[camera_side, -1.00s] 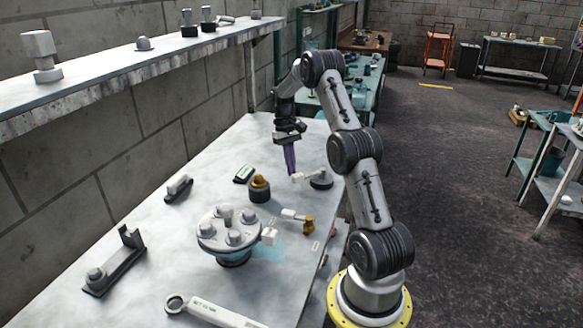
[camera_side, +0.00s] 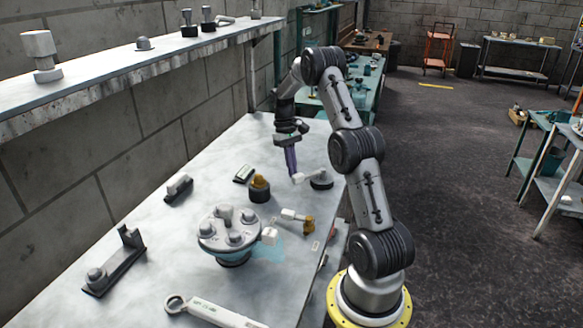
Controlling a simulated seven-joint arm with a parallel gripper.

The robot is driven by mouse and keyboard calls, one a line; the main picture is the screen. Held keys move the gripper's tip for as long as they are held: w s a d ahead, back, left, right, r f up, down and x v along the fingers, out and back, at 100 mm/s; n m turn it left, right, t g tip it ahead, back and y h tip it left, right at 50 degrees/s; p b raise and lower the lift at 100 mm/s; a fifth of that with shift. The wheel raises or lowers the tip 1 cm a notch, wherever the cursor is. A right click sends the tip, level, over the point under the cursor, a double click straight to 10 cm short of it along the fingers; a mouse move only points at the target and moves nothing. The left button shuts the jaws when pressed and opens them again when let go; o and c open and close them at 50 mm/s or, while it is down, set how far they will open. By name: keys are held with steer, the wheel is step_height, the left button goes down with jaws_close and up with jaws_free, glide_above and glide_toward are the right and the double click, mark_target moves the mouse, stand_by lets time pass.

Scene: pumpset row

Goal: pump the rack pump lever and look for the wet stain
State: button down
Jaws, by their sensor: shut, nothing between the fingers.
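My gripper (camera_side: 292,172) points down over the far part of the bench, its purple fingers shut and empty. Its tips are next to the white end of a lever (camera_side: 302,177) on a dark round base (camera_side: 321,180); I cannot tell whether they touch. Closer to the camera, a second white-ended lever (camera_side: 291,214) joins a brass fitting (camera_side: 308,225). A grey round unit with several knobs (camera_side: 230,229) has a white block (camera_side: 269,236) at its side. A pale blue patch (camera_side: 268,250) lies on the bench beside it. No label shows which one is the rack pump.
The pale bench (camera_side: 150,200) also holds a black and brass knob (camera_side: 259,188), a small labelled box (camera_side: 243,174), a dark clamp-like tool (camera_side: 115,263) and a grey wrench-shaped tool (camera_side: 205,312). A shelf (camera_side: 140,60) runs along the wall above the bench's left side.

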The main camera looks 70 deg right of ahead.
steer(key=shift+s+a, duration=0.1)
steer(key=shift+a, duration=0.05)
steer(key=shift+s+a+n, duration=0.6)
steer(key=shift+a+n, duration=0.05)
steer(key=shift+n, duration=0.35)
steer(key=s+n, duration=0.1)
steer(key=s+a+n+h, duration=0.1)
steer(key=shift+a+n+g, duration=0.2)
steer(key=shift+n+g, duration=0.1)
steer(key=s+n, duration=0.1)
steer(key=s+a+n, duration=0.1)
steer(key=n, duration=0.1)
steer(key=shift+s+h, duration=0.15)
steer(key=shift+h, duration=0.25)
steer(key=shift+s+a, duration=0.1)
steer(key=shift+s, duration=0.6)
